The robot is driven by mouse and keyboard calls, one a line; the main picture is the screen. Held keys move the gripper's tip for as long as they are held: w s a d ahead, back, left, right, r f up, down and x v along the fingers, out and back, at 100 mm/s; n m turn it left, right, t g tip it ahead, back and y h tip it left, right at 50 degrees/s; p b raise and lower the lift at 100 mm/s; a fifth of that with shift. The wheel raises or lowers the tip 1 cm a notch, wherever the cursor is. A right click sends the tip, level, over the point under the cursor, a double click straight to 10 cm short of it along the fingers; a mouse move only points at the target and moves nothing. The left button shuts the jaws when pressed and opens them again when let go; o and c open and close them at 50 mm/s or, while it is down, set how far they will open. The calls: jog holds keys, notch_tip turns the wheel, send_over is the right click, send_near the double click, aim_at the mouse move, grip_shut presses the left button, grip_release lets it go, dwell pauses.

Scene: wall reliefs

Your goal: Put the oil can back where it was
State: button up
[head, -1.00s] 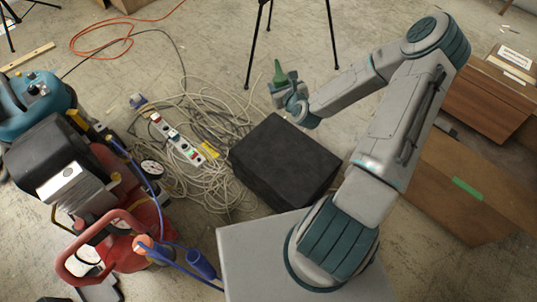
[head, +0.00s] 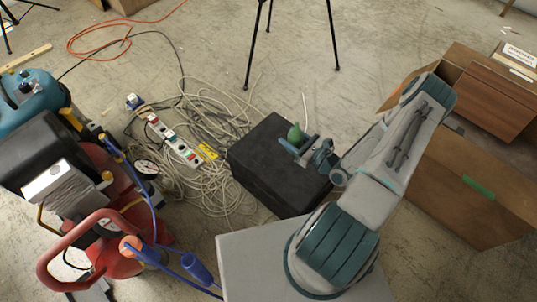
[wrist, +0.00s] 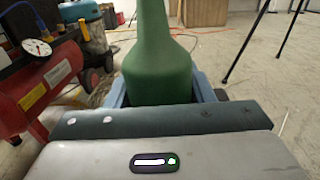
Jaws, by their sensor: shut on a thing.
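The oil can is green with a narrowing top. In the head view the oil can (head: 295,133) is over the top of a black box, near its back right part. In the wrist view the oil can (wrist: 156,68) stands upright between the fingers, its top cut off by the frame. My gripper (head: 299,146) is shut on the oil can; it also shows in the wrist view (wrist: 160,92). The black box (head: 262,165) is on the floor. I cannot tell whether the can's bottom touches the box; the gripper hides it.
Tangled pale cables and a power strip (head: 174,141) lie left of the box. A red compressor (head: 120,215) stands at the left. Black tripod legs (head: 254,50) stand behind. Wooden cabinets (head: 470,190) are at the right. Floor between the tripod and cabinets is open.

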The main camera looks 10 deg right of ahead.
jog(key=shift+s+f+y, duration=0.3)
jog(key=shift+s, duration=0.1)
jog(key=shift+s+a+f, duration=0.1)
jog(key=shift+a+f, duration=0.05)
jog(key=shift+a, duration=0.05)
jog(key=w+a+f+b, duration=0.1)
jog(key=w+a+f, duration=0.1)
jog(key=w, duration=0.1)
jog(key=w+a+f+b, duration=0.1)
jog(key=w+a+f, duration=0.1)
jog(key=a, duration=0.1)
jog(key=w+a+f+b, duration=0.1)
jog(key=w+a+f, duration=0.1)
jog(key=w, duration=0.1)
jog(key=shift+w+a+f+b, duration=0.2)
jog(key=shift+w+f+b, duration=0.1)
jog(key=shift+f+b, duration=0.8)
jog(key=shift+f, duration=1.3)
jog(key=shift+f, duration=0.1)
jog(key=shift+f, duration=0.15)
jog(key=o, duration=1.3)
